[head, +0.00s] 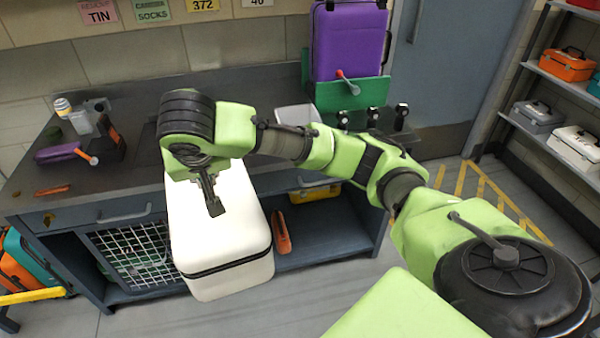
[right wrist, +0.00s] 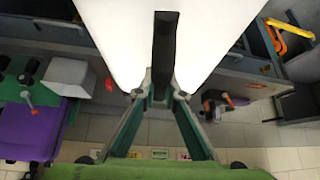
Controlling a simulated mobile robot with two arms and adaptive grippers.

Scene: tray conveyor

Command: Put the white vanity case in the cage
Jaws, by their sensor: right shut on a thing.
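The white vanity case (head: 228,240) hangs in front of the workbench in the head view, a dark seam near its lower end. My right gripper (head: 211,194) is shut on its dark handle. In the right wrist view the white case (right wrist: 112,35) fills the top middle, with the dark handle between the fingers of my right gripper (right wrist: 163,88). The cage (head: 132,258), a wire-mesh compartment under the bench, is left of the case and partly hidden by it. My left gripper is not in view.
The workbench (head: 45,205) holds a purple item, bottles and tools at left. A purple suitcase (head: 345,42) stands on a green support at the back. Under the bench, right of the case, lie an orange item (head: 281,232) and a yellow case (head: 316,192). Shelves with cases stand at right.

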